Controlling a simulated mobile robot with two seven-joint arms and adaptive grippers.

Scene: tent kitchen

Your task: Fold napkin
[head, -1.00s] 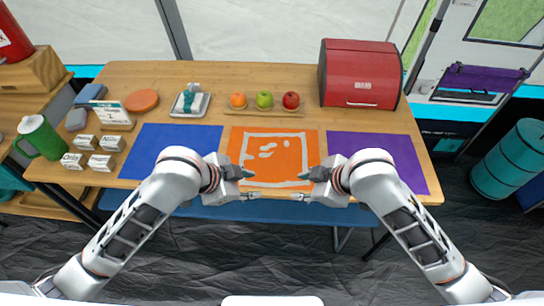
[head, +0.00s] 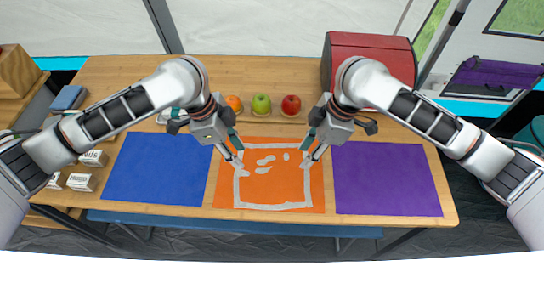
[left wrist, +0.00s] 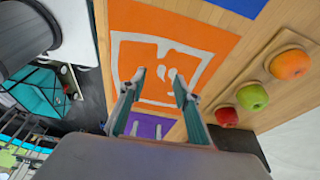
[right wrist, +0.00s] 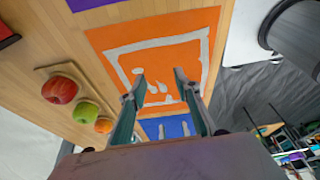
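An orange cloth (head: 222,190) with a white square outline and white blotches lies flat at the table's front middle. I cannot tell whether the outlined square is a separate napkin or a print. My left gripper (head: 241,167) is over its left side and my right gripper (head: 307,160) over its right side, both pointing down. In the left wrist view the cloth (left wrist: 205,40) is beyond my open, empty left fingers (left wrist: 157,78). In the right wrist view it (right wrist: 110,38) is beyond my open, empty right fingers (right wrist: 160,80). Contact with the cloth cannot be told.
A blue mat (head: 155,170) lies left and a purple mat (head: 388,180) right of the cloth. Behind it, an orange (head: 234,103), a green apple (head: 261,104) and a red apple (head: 291,105) sit on a board. A red bread box (head: 360,55) stands at the back right.

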